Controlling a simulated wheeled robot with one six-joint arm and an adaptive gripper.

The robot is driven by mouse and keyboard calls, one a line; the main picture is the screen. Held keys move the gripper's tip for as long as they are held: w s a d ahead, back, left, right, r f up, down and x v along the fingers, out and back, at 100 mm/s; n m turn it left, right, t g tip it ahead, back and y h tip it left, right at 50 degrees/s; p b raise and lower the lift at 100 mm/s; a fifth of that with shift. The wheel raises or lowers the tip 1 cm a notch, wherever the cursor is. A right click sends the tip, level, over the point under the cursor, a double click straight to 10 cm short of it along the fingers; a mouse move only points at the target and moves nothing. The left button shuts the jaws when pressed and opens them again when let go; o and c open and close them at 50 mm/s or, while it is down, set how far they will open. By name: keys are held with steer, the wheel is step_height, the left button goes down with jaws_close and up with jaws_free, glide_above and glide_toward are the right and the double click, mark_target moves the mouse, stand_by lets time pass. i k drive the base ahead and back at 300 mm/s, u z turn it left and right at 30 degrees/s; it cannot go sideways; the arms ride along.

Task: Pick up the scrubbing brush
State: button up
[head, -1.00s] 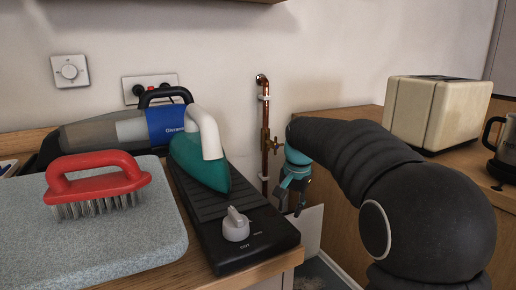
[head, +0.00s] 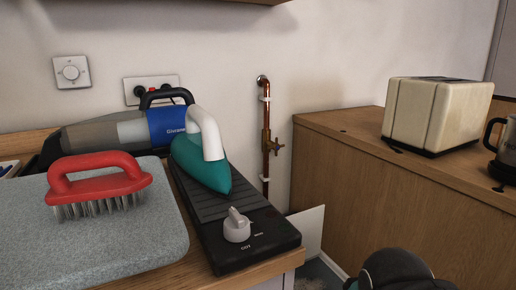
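The scrubbing brush (head: 98,186) has a red handle and grey bristles. It rests bristles down on a grey speckled slab (head: 100,245) at the left of the head view. Nothing touches its handle. My gripper is out of view. Only a dark rounded part of my arm shows at the bottom right edge, well away from the brush.
A green iron with a white handle (head: 203,160) stands on a black appliance with a dial (head: 237,226), right of the slab. A handheld vacuum (head: 125,131) lies behind. A copper pipe (head: 266,150) runs up the wall. A toaster (head: 437,114) and kettle (head: 506,150) stand right.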

mark_target(63, 192)
steer(key=z, duration=0.4)
steer(key=k, duration=0.25)
steer(key=u, duration=1.8)
